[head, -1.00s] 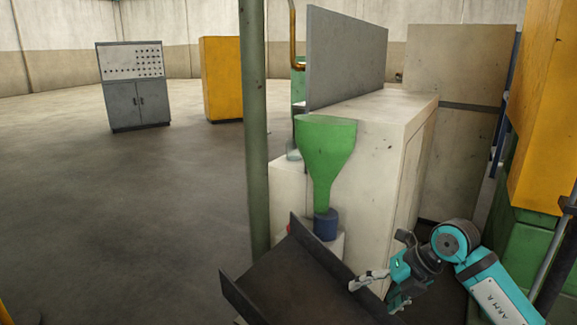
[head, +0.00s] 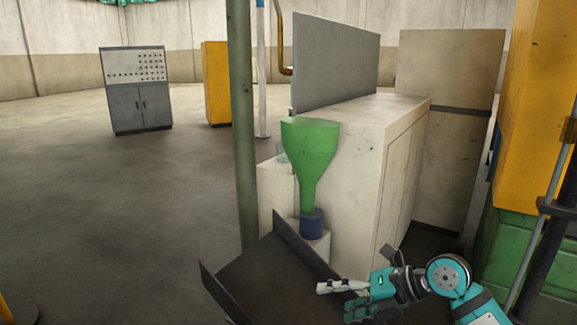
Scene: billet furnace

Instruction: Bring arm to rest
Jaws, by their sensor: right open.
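My right gripper (head: 338,298) is at the lower right of the head view, at the end of my teal and dark arm. Its fingers are apart, point left, and hold nothing that I can see. It appears over or just in front of the right part of a dark tray-like chute (head: 262,282); whether it touches the chute I cannot tell. My left gripper is not in view.
A green funnel (head: 310,157) on a blue base (head: 312,224) stands behind the chute, beside a pale block (head: 355,150). A green post (head: 241,120) rises left of it. Yellow and green machinery (head: 535,110) bounds the right. Open floor (head: 110,210) lies left.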

